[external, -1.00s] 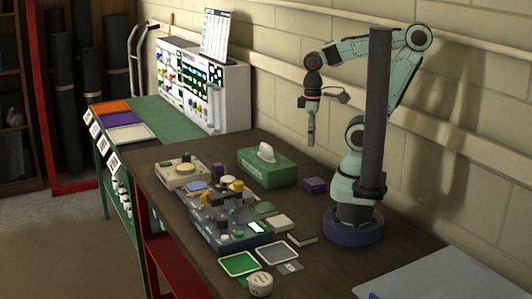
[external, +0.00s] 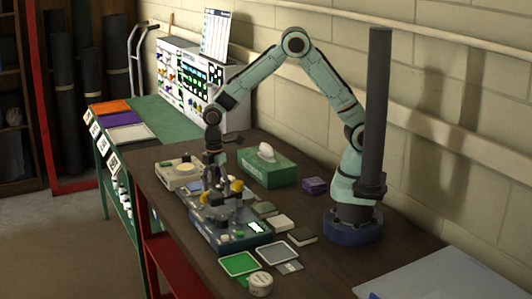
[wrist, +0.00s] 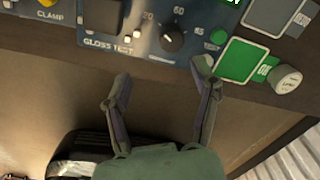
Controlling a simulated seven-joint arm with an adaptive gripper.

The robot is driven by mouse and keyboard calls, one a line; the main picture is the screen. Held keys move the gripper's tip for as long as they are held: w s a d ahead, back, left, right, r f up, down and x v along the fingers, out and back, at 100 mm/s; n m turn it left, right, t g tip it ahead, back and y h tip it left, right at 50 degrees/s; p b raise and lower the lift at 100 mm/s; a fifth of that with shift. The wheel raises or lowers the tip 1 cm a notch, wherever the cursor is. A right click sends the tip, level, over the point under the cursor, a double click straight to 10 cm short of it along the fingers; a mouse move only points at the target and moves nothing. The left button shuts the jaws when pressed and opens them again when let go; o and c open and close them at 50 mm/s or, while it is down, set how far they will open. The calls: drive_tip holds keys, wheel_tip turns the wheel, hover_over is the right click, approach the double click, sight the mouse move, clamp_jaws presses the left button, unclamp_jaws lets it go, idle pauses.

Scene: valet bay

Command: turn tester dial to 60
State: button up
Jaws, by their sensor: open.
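The blue gloss tester (external: 232,240) stands on the dark bench below my gripper. In the wrist view the tester (wrist: 125,47) shows at the top, with its black dial (wrist: 173,41). The numbers 20 and 60 are printed by the dial, 20 at its left and 60 above it. A small light mark shows on the dial's upper left side, clear of the 60. My gripper (wrist: 162,72) is open and empty, its fingers apart below the dial in the picture and not touching it. In the external view my gripper (external: 213,186) hangs over the tester and hides part of it.
A green pad (external: 240,263), a grey pad (external: 281,251) and a round white jar (external: 261,284) lie in front. A tissue box (external: 267,170) and purple box (external: 315,186) stand behind. A beige device (external: 179,174) is at left.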

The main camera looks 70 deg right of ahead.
sight(221, 218)
drive_tip(key=f, duration=0.2)
drive_tip(key=s+f, duration=0.1)
drive_tip(key=f, duration=0.2)
drive_tip(key=a+f, duration=0.1)
drive_tip(key=f, duration=0.2)
drive_tip(key=shift+s+f, duration=0.1)
drive_tip(key=shift+s, duration=0.15)
clamp_jaws()
